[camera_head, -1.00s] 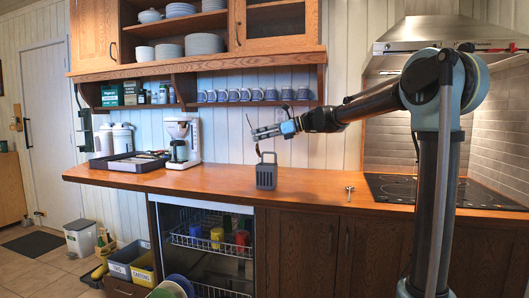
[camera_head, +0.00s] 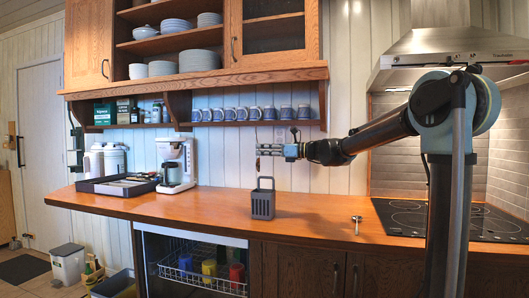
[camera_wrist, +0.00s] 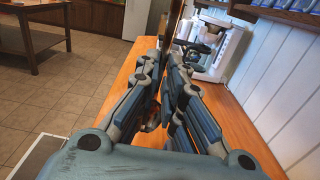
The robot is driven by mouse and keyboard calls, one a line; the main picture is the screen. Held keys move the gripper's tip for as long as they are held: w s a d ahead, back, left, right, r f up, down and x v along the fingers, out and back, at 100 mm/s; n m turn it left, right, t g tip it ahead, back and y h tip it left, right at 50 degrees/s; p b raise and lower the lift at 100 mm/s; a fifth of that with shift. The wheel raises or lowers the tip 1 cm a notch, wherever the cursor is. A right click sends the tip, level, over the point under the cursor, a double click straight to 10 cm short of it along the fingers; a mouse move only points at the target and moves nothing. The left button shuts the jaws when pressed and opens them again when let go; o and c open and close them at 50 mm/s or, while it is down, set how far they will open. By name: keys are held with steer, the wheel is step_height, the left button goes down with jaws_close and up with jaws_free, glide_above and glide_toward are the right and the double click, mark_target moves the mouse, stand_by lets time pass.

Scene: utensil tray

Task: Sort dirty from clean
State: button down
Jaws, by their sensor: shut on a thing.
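My gripper (camera_head: 262,150) is raised above the counter, over the grey utensil caddy (camera_head: 263,205). In the wrist view my gripper (camera_wrist: 168,65) has its fingers close together around a thin, dark brownish utensil (camera_wrist: 163,27). Its kind and any dirt on it cannot be made out. The caddy stands upright on the counter below, apart from my gripper. A small metal spoon-like utensil (camera_head: 357,222) lies on the counter to the right. A dark tray (camera_head: 88,187) with utensils in its compartments sits at the left.
A white coffee maker (camera_head: 178,165) stands beside the tray. Below the counter (camera_head: 215,205), the open dishwasher holds a rack (camera_head: 196,276) with coloured mugs. The counter around the caddy is clear; the hob (camera_head: 430,215) is at right.

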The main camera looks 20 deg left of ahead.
step_height(320, 180, down, 11)
stand_by(1.4)
steer(key=c, duration=1.6)
jaws_free()
steer(key=shift+c, duration=0.2)
steer(key=d, duration=1.2)
steer(key=shift+s, duration=0.2)
steer(key=shift+f, duration=0.1)
